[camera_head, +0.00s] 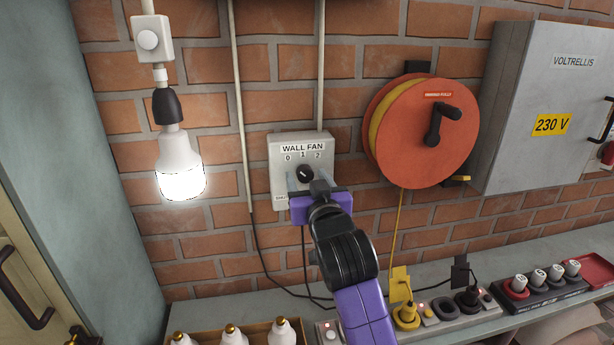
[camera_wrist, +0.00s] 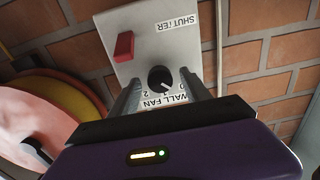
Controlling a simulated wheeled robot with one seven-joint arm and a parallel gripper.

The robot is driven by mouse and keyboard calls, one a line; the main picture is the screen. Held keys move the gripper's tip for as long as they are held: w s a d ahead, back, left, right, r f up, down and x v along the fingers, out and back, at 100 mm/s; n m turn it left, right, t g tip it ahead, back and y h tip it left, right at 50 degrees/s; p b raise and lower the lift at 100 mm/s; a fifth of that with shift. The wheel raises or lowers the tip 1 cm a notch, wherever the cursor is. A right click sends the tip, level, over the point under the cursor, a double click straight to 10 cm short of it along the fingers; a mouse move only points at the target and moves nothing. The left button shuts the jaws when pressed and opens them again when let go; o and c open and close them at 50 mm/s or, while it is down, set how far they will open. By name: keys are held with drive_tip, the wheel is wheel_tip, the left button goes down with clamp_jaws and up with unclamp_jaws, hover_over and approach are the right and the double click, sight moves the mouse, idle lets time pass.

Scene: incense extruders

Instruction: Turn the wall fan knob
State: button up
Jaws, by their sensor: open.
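The wall fan knob (camera_head: 305,174) is small, round and black, on a grey wall box (camera_head: 277,148) labelled WALL FAN with the marks 0, 1 and 2. It also shows in the wrist view (camera_wrist: 159,78), where the box appears upside down. The pale pointer seems to face the 1, but it is too small to be sure. My purple gripper (camera_head: 307,182) is in front of the box's lower half. Its two grey fingers (camera_wrist: 160,84) are open, one to each side of the knob in the wrist view. I cannot tell whether they touch it.
A red switch (camera_wrist: 123,46) labelled SHUTTER is on the same box. An orange cable reel (camera_head: 425,130) hangs to the right, with a grey 230 V cabinet (camera_head: 550,100) beyond. A lit bulb (camera_head: 180,170) hangs left. A shelf below holds plugs (camera_head: 405,312) and cables.

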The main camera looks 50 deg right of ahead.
drive_tip(key=shift+w+d, duration=0.1)
clamp_jaws()
drive_tip(key=shift+b, duration=0.3)
drive_tip(key=m+b, duration=0.3)
drive_tip(key=m, duration=0.1)
drive_tip(key=shift+f+m, duration=0.15)
drive_tip(key=shift+m, duration=0.15)
drive_tip(key=shift+m+b, duration=1.4)
drive_tip(key=shift+m, duration=0.6)
